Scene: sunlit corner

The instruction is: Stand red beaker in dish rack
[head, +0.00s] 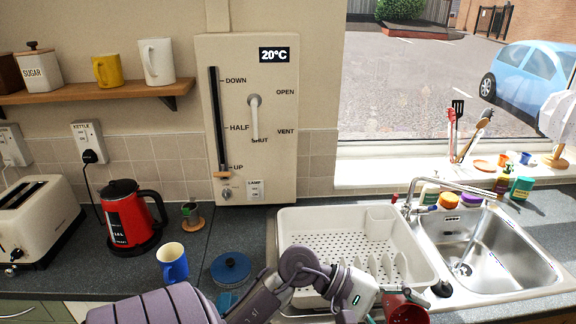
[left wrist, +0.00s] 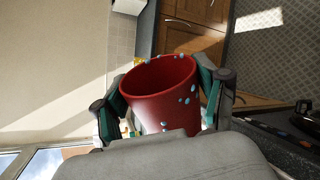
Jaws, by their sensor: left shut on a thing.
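The red beaker (head: 408,311) is at the bottom of the head view, at the front right corner of the white dish rack (head: 292,262). In the left wrist view the red beaker (left wrist: 160,92) is wet with drops, its open mouth visible. My left gripper (head: 400,297) is shut on it, one finger on each side (left wrist: 165,84). The rack is a white tray with a perforated floor, upright dividers at the front right and a small compartment at the back right. No dishes show in it, but my left arm hides part of its front. My right gripper is out of view.
A steel sink (head: 490,255) with a tap adjoins the rack's right side. Bottles and sponges (head: 450,200) line the sink's back edge.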

